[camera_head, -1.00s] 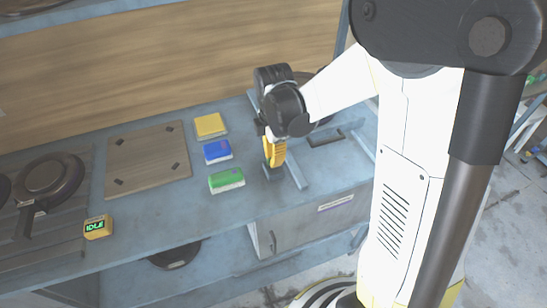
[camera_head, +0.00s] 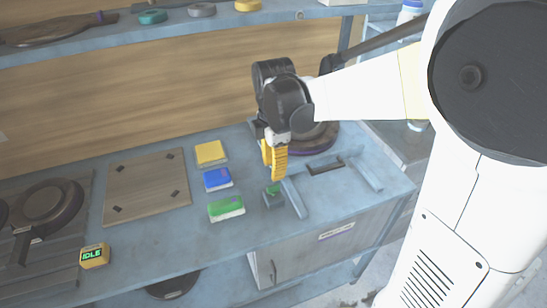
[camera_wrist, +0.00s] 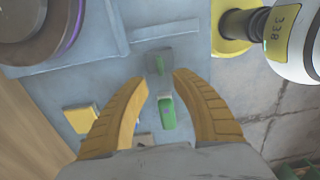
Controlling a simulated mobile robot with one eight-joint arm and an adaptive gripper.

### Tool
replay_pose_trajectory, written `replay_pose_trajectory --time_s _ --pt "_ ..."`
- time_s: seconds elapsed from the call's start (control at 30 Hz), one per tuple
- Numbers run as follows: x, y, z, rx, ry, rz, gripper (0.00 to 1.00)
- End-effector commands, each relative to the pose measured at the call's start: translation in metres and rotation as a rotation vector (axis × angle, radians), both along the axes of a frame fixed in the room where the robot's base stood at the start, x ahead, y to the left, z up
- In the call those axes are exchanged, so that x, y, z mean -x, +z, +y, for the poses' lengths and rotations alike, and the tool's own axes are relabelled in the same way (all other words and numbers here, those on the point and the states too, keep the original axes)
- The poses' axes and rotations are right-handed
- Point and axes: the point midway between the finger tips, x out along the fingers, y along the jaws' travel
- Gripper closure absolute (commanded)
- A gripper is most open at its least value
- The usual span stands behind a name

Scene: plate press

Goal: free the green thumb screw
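The green thumb screw (camera_head: 272,190) appears as a small green piece on top of a small grey block (camera_head: 273,201) beside a metal rail. It also shows faintly in the wrist view (camera_wrist: 160,65) on the grey block. My gripper (camera_head: 274,173) is just above the block in the head view, apart from it, with yellow fingers pointing down. In the wrist view my gripper (camera_wrist: 161,78) has its two fingers spread with nothing between the tips, and the grey block lies just beyond them. The screw's finer shape is too small to tell.
Green (camera_head: 226,208), blue (camera_head: 217,179) and yellow (camera_head: 210,152) blocks stand left of the screw. A wooden board (camera_head: 147,186) and a yellow box reading IDLE (camera_head: 94,255) are farther left. A dark round plate (camera_head: 315,139) lies behind my gripper. Metal rails (camera_head: 293,198) flank the block.

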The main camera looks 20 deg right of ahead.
Motion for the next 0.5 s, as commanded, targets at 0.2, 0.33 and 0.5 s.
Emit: replay_pose_trajectory --time_s 0.2,0.33,0.5 --pt "0.0 0.033 0.0 0.0 0.0 0.0 0.68" --pt "0.001 0.04 0.0 0.0 0.0 0.0 0.68" --pt "0.001 0.04 0.0 0.0 0.0 0.0 0.68"
